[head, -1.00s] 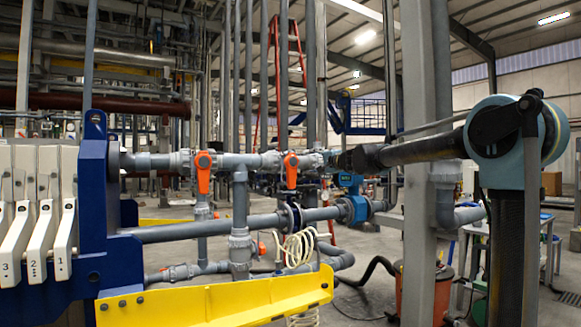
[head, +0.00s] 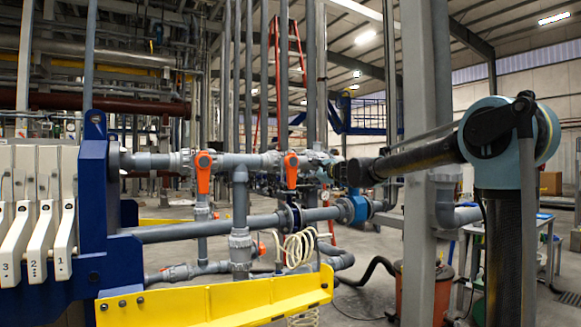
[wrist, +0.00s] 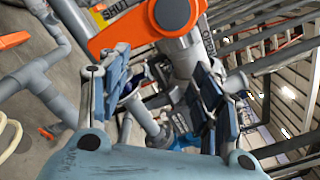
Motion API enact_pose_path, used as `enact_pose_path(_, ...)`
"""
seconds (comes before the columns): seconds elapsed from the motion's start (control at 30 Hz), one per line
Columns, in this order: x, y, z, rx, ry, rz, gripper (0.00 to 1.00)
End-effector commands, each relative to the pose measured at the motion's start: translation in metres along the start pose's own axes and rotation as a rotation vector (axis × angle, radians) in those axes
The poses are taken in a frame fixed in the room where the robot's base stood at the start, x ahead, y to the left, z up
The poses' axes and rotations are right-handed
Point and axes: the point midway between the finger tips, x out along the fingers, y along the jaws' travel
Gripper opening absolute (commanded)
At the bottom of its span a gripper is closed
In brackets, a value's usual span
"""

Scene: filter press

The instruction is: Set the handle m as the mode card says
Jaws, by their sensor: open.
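Two orange lever handles hang down on the grey pipe in the head view, a left one (head: 203,172) and a right one (head: 291,170). Which is handle m, I cannot tell. No readable mode card shows. My gripper (head: 328,168) is small in the head view, just right of the right handle. In the wrist view, my gripper (wrist: 150,105) is open, its two dark fingers apart with no handle between them. A large orange handle (wrist: 130,25) with a grey hub lies beyond the fingertips at the top. A yellow label reading SHUT (wrist: 118,10) is partly behind it.
A grey vertical post (head: 418,240) stands close by my forearm. Blue press framing (head: 95,190) with white numbered plates (head: 40,240) is at left. A yellow beam (head: 215,300) crosses low in front. Another orange piece (wrist: 14,40) is at the wrist view's upper left.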

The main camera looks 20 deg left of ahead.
Motion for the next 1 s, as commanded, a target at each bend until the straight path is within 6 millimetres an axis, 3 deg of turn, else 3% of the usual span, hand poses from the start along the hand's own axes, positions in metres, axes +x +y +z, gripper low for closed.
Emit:
enact_pose_path(0.9,0.000,0.046,0.021,0.902,0.001,0.001,0.59)
enact_pose_path(1.0,0.020,0.046,0.021,0.900,0.000,0.001,0.59)
